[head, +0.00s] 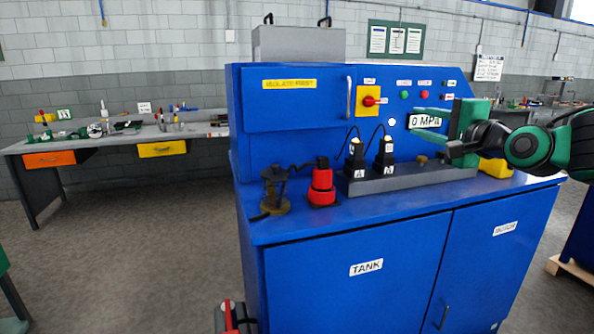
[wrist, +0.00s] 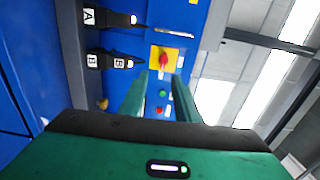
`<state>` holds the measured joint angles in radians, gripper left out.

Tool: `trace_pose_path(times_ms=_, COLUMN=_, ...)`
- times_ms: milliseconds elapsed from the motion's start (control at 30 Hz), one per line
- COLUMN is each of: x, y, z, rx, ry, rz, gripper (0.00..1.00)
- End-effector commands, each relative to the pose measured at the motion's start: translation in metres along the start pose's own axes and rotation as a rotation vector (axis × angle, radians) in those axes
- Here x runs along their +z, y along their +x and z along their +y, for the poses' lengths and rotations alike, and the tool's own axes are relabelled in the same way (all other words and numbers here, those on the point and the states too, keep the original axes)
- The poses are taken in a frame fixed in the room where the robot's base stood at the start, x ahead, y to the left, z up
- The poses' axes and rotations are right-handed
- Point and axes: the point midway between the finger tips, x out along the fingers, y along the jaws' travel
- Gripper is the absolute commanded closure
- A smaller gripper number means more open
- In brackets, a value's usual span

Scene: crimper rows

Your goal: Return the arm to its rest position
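My gripper (head: 412,121) is green and sits in front of the right part of the blue machine's upright panel (head: 300,110). Its two fingers point left, with a gap between them where the 0 MPA label (head: 425,120) shows. In the wrist view my gripper (wrist: 161,78) also shows two separated fingers with nothing between them. It is open and empty. My arm (head: 530,147) comes in from the right edge, above the machine's right end. The rest position itself is not marked in any view.
On the machine's ledge stand a red-and-black bottle jack (head: 321,185), a dark lantern-like item (head: 275,190) and a grey block (head: 410,178) with two black plugs, A (head: 355,160) and B (head: 384,155). A yellow item (head: 496,167) is below my arm. A red switch (head: 369,101) is on the panel.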

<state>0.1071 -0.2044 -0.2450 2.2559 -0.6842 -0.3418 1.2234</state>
Motion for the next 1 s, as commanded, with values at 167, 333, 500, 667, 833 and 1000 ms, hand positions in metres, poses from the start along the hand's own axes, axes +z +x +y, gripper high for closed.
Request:
trace_pose_path(times_ms=167, x=-0.001, y=-0.009, z=0.038, rx=0.134, ry=-0.116, rz=0.013, gripper=0.70)
trace_pose_path(times_ms=333, x=-0.007, y=-0.029, z=0.075, rx=0.276, ry=-0.232, rz=0.020, gripper=0.70)
trace_pose_path(times_ms=500, x=-0.021, y=-0.063, z=0.122, rx=0.463, ry=-0.360, rz=0.017, gripper=0.70)
trace_pose_path(times_ms=667, x=-0.037, y=-0.125, z=0.184, rx=0.728, ry=-0.501, rz=-0.029, gripper=0.70)
trace_pose_path(times_ms=833, x=-0.042, y=-0.218, z=0.246, rx=1.043, ry=-0.601, rz=-0.156, gripper=0.70)
trace_pose_path(times_ms=1000, x=-0.028, y=-0.313, z=0.286, rx=1.293, ry=-0.614, rz=-0.342, gripper=0.70)
